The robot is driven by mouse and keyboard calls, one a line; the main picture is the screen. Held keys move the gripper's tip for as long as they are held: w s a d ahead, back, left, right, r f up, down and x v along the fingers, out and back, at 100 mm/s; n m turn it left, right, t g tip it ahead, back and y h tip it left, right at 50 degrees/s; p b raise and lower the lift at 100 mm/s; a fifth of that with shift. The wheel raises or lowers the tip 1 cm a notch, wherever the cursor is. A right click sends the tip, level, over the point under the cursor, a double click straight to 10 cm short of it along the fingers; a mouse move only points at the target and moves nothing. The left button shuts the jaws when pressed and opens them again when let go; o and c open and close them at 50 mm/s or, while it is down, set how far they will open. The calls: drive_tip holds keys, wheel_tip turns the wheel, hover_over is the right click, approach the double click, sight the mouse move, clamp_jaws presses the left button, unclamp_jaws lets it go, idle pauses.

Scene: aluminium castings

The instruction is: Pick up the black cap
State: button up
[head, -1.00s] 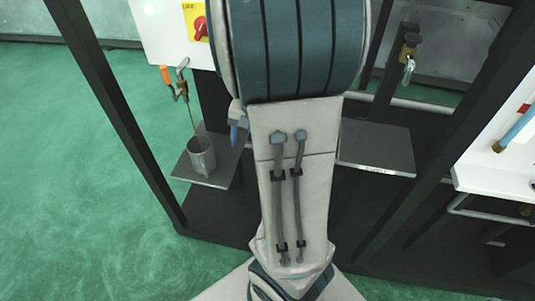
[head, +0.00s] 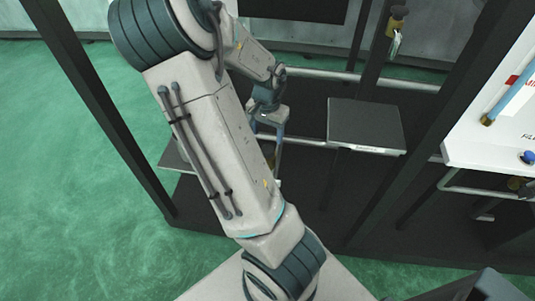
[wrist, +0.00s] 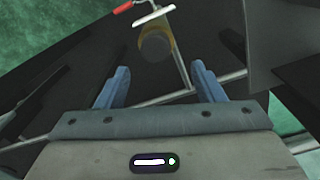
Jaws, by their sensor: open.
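In the wrist view, a dark round end like a black cap (wrist: 154,45) sits on a brass-coloured body, with a red-handled metal lever (wrist: 124,8) beside it. It lies beyond my fingertips, roughly midway between them, and nothing touches it. My gripper (wrist: 158,72) is open and empty, its two blue fingers apart. In the head view my gripper (head: 278,150) hangs left of the right-hand plate, partly hidden by my arm. A similar brass fitting (head: 396,22) with a dark top hangs at the upper right; I cannot tell whether it is the same one.
A flat grey plate (head: 366,124) stands out in the middle of the dark frame. Another plate (head: 178,156) is mostly behind my arm. Dark posts (head: 95,95) flank the bay. A white panel (head: 500,130) with a blue tube is at the right. Green floor is clear at left.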

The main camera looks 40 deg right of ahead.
sight(268, 149)
drive_tip(key=f, duration=0.4)
drive_tip(key=f+b, duration=0.1)
drive_tip(key=shift+s+a+f, duration=0.15)
drive_tip(key=shift+s+f, duration=0.25)
drive_tip(key=c, duration=1.1)
